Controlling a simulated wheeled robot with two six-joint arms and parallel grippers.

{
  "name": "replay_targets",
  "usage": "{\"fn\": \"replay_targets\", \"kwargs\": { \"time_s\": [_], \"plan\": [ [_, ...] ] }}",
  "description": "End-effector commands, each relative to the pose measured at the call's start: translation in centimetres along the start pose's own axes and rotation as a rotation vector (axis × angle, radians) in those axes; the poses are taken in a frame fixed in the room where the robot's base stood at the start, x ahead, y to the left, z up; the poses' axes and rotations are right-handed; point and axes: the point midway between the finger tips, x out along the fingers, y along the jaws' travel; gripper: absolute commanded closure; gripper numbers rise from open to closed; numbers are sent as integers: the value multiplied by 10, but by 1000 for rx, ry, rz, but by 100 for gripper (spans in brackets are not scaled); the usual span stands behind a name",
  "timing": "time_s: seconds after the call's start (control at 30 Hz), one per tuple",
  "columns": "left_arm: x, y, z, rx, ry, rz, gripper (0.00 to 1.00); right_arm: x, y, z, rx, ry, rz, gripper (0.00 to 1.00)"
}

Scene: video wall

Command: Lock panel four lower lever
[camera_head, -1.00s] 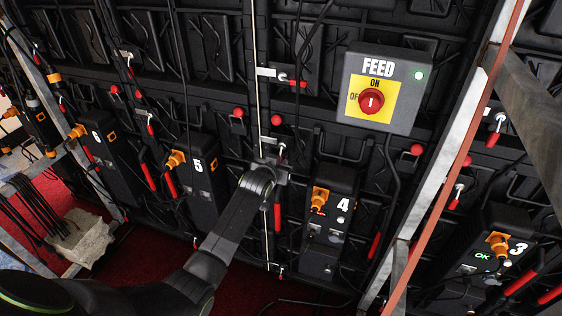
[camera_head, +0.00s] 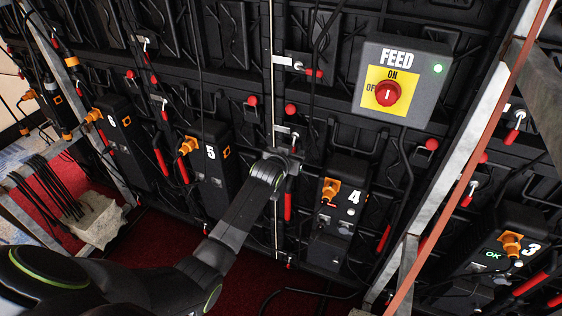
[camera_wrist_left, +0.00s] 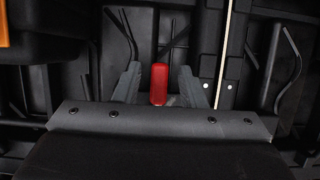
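Panel four's black box, marked 4 (camera_head: 353,197), has an orange plug and stands right of a pale vertical seam (camera_head: 274,100). A lever plate (camera_head: 283,130) sits at the seam just above my left gripper (camera_head: 287,156). In the left wrist view, a red lever handle (camera_wrist_left: 159,85) stands between the two grey fingers of my left gripper (camera_wrist_left: 160,88). The fingers are apart, with a gap on each side of the handle. In the head view my gripper hides most of this lever. My right gripper is not in view.
A grey FEED box (camera_head: 405,82) with a red knob is above right. Another red-handled lever (camera_head: 314,72) is higher on the seam. A red handle (camera_head: 288,206) hangs below my gripper. A slanted metal post (camera_head: 462,155) stands right of panel four.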

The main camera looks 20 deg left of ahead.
Motion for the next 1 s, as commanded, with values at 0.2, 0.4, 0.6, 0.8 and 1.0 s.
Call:
{"fn": "replay_targets", "kwargs": {
  "time_s": [0.2,0.4,0.6,0.8,1.0],
  "plan": [
    [-26,0,0,-1,0,0,63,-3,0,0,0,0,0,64],
    [-56,0,0,-1,1,0,63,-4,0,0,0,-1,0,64],
    [-87,0,0,0,1,0,63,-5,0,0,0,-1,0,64],
    [-119,0,0,-1,1,0,63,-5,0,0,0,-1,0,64],
    [-148,0,0,1,1,-1,63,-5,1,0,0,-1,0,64]
  ]
}}
